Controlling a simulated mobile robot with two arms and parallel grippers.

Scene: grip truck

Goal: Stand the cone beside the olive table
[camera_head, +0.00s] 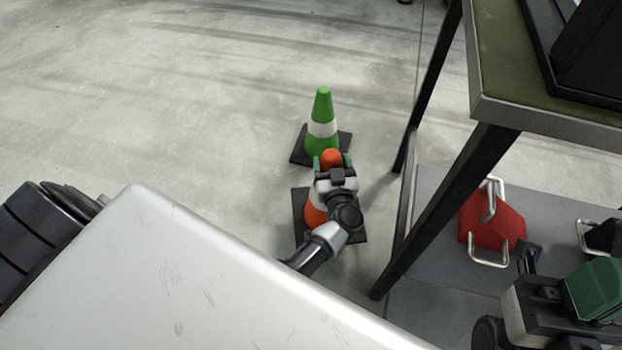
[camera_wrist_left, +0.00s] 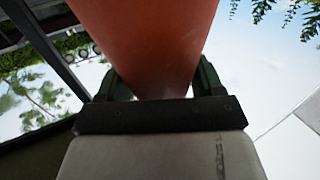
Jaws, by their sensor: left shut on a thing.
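An orange cone (camera_head: 314,209) with a white band and a black square base is upright beside the olive table (camera_head: 490,104), just left of its near leg. My left gripper (camera_head: 331,163) is shut on the cone near its orange tip and hides part of it. In the left wrist view the orange cone (camera_wrist_left: 145,45) fills the space between the fingers. I cannot tell whether its base touches the floor. My right gripper (camera_head: 570,290) seems to be the green and black part at the lower right; its jaws are unclear.
A green cone (camera_head: 322,137) with a white band stands on the floor just behind the orange one. A red object (camera_head: 490,222) with metal handles lies on the table's lower shelf (camera_head: 435,255). Open concrete floor (camera_head: 180,110) spreads to the left.

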